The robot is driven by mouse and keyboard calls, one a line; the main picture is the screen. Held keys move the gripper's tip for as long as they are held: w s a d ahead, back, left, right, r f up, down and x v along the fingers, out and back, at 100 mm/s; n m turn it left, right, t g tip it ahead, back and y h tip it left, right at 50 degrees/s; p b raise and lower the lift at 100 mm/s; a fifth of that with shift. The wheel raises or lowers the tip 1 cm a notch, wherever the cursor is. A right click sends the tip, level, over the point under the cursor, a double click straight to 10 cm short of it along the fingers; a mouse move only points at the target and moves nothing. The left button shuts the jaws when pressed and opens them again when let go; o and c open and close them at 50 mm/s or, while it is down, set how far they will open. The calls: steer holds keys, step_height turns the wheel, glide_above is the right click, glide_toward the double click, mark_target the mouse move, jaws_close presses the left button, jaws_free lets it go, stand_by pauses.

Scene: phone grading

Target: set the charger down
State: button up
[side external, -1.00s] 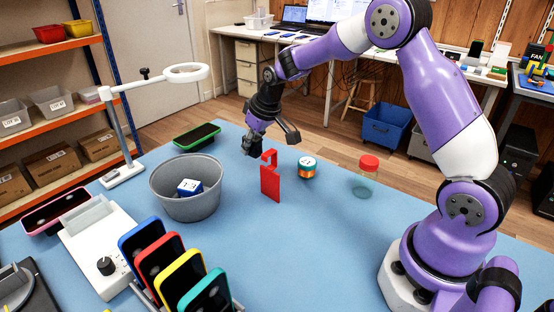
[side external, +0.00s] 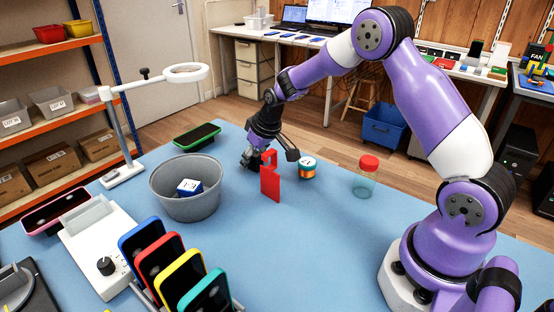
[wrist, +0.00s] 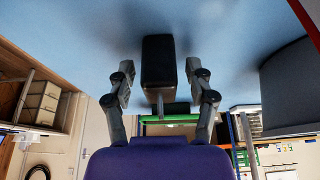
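A black block (wrist: 158,62), which looks like the charger, is between the two fingers of my gripper (wrist: 160,78) in the wrist view. A small grey stub sticks out from its near end. The fingers stand on either side of it with a narrow gap showing at each side, so my gripper looks open around it. In the side view my gripper (side external: 268,158) is low over the blue mat (side external: 320,235), behind the red stand. The charger cannot be made out clearly there, and whether it touches the mat is hard to tell.
The red stand (side external: 270,184) is just in front of my gripper. A grey bin (side external: 180,207) holding a white-and-blue cube (side external: 189,187) is to the left. A striped round puzzle (side external: 307,168) and a red-lidded jar (side external: 366,180) are to the right. A green-edged phone (side external: 197,134) lies behind.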

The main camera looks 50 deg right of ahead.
steer(key=shift+r, duration=0.45)
steer(key=v, duration=1.1)
steer(key=s+a+r, duration=0.2)
steer(key=s+a, duration=0.2)
steer(key=s, duration=0.5)
steer(key=s+a+r+t, duration=0.1)
steer(key=s+a+r, duration=0.2)
steer(key=s, duration=0.7)
steer(key=shift+s+a+r, duration=0.2)
steer(key=shift+a+r, duration=0.05)
steer(key=shift+a, duration=0.25)
